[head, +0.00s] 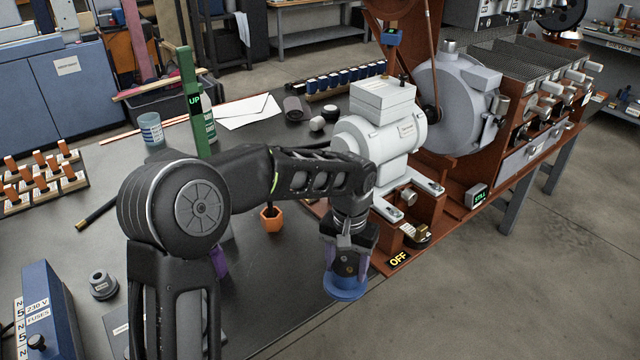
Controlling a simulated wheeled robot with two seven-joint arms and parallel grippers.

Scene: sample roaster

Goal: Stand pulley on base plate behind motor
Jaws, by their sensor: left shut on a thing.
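My left gripper (348,262) points down and is shut on a blue round flanged piece (346,290), which looks like the pulley. The piece is held with its wide disc lowest, in front of the bench edge in the picture. The pale grey motor (383,134) sits on the rust-brown base plate (396,258), above and right of the gripper. The gripper and pulley appear left of the plate's near corner; I cannot tell the gap or height. My left arm hides part of the bench and the plate's left side. My right gripper is not in view.
An orange hexagonal pot (270,219) stands behind my arm. A green post marked UP (194,105) rises from the dark bench. A grey stepped piece (103,284) and a blue fuse box (50,305) are at left. The roaster drum (458,95) stands behind the motor.

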